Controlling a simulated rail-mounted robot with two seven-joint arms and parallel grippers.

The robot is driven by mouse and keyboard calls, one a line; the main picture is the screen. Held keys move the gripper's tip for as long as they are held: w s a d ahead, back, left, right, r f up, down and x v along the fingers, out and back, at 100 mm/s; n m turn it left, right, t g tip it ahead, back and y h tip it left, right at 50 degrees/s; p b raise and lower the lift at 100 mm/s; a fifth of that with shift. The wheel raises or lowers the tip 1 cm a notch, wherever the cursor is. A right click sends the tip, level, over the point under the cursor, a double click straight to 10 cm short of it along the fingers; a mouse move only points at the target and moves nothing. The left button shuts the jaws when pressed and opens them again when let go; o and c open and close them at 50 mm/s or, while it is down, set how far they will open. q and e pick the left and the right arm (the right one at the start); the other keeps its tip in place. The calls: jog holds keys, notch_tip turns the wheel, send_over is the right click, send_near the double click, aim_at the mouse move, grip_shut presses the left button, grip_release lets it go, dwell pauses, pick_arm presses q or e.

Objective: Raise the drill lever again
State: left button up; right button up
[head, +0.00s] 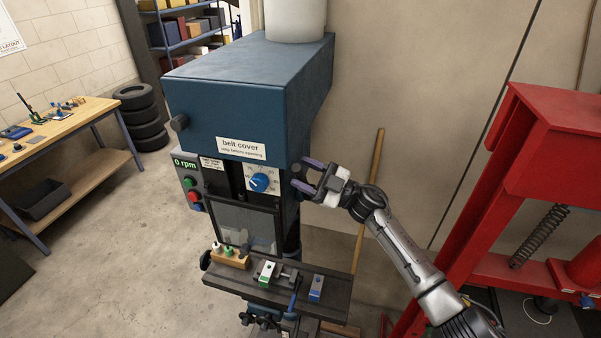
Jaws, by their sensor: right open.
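The drill press stands in the middle with its blue belt cover (235,100) shut and its display (185,163) reading 0 rpm. My right gripper (303,173) is open at the right side of the drill head, its two purple-grey fingers pointing left. A small dark round knob (296,168) shows at the fingertips, beside the blue dial (259,182). It may be the end of the drill lever; the rest of the lever is hidden or too dark to make out. I cannot tell whether the fingers touch it. My left gripper is out of view.
The drill table (335,284) below carries a small vise, a wooden block (231,259) with bits and a blue block (316,288). A red press frame (540,130) stands at the right. A wooden pole (368,190) leans on the wall. A workbench (80,115) is at left.

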jog(key=b+v, duration=0.3)
jog(key=v, duration=0.9)
jog(key=shift+d+f+b, duration=0.25)
jog(key=shift+d+b, duration=0.05)
jog(key=shift+b, duration=0.05)
jog(key=shift+s, duration=0.1)
